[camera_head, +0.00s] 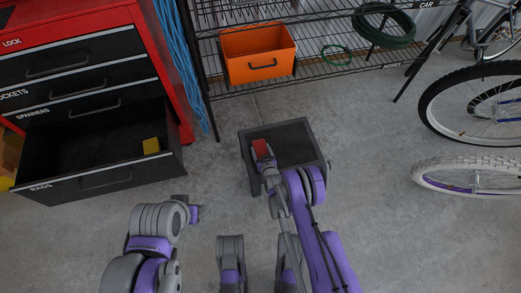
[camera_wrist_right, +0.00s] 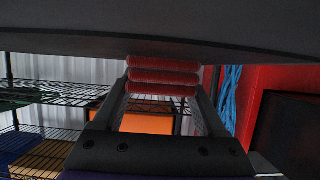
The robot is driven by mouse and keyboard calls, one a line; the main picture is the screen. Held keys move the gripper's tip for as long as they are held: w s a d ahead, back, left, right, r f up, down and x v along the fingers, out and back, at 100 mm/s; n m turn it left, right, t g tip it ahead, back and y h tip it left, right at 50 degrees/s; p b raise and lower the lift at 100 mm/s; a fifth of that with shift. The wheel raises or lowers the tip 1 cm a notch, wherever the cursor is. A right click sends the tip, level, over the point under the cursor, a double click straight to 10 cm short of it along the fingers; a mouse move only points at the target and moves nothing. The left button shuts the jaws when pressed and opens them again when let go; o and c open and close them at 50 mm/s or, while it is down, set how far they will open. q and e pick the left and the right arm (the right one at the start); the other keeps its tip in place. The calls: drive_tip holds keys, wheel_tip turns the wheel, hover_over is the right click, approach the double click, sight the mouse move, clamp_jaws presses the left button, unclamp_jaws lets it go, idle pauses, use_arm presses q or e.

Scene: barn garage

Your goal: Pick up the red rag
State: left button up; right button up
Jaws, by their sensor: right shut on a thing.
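In the right wrist view, the rag (camera_wrist_right: 163,77) is a folded red stack between the two fingers of my right gripper (camera_wrist_right: 162,92). A dark surface spans the top of that view, close to the rag. I cannot tell whether the rag touches the bin. My left gripper (camera_head: 190,209) is at the lower left, away from the rag; its jaws are not clear.
A red tool chest (camera_head: 70,18) stands at the left with its RAGS drawer (camera_head: 105,180) open and a yellow item (camera_head: 151,146) inside. An orange bin (camera_head: 258,55) sits on the wire shelf behind. Bicycle wheels (camera_head: 470,105) are at the right. Floor (camera_head: 375,170) right of the bin is clear.

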drive_tip(key=shift+c, duration=0.9)
